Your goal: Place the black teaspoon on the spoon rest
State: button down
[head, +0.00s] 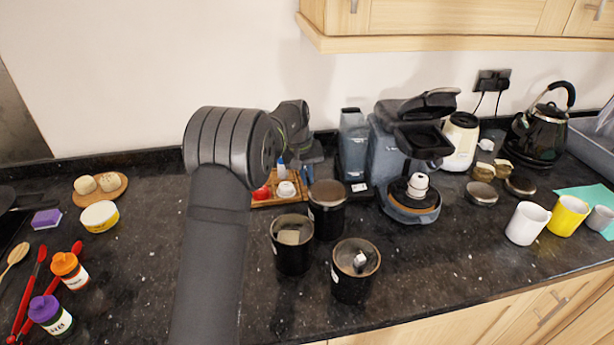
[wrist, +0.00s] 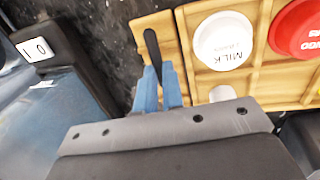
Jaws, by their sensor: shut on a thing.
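In the wrist view my gripper (wrist: 158,74) has blue fingers shut on the black teaspoon (wrist: 152,42). A dark, narrow, rounded part of the teaspoon sticks out past the fingertips. It overlies a pale wooden strip (wrist: 172,40) beside the wooden tray, which looks like the spoon rest. I cannot tell whether the teaspoon touches it. In the head view my gripper (head: 312,160) is behind my arm, by the tray's back right corner. The teaspoon and the strip cannot be made out there.
The wooden tray (head: 262,203) holds a white-lidded milk container (wrist: 225,40) and a red-lidded one (wrist: 297,30). A blue-grey coffee machine (head: 385,160) stands close on the right. Several black canisters (head: 291,258) stand in front. Open worktop lies at the front right.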

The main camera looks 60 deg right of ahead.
jog(key=c, duration=1.6)
grip_release()
jog(key=shift+f, duration=0.15)
jog(key=shift+o, duration=0.2)
notch_tip(320, 180, up, 12)
jog(key=w+a, duration=0.1)
jog(key=shift+w+a, duration=0.15)
jog(key=shift+w, duration=0.15)
jog(key=f, duration=0.4)
jog(key=s+f, duration=0.1)
jog(key=f, duration=0.3)
jog(key=d+f, duration=0.1)
jog(key=f, duration=0.3)
jog(key=shift+s+d, duration=0.1)
jog(key=shift+s, duration=0.2)
notch_tip(320, 180, up, 3)
jog(key=shift+r, duration=0.9)
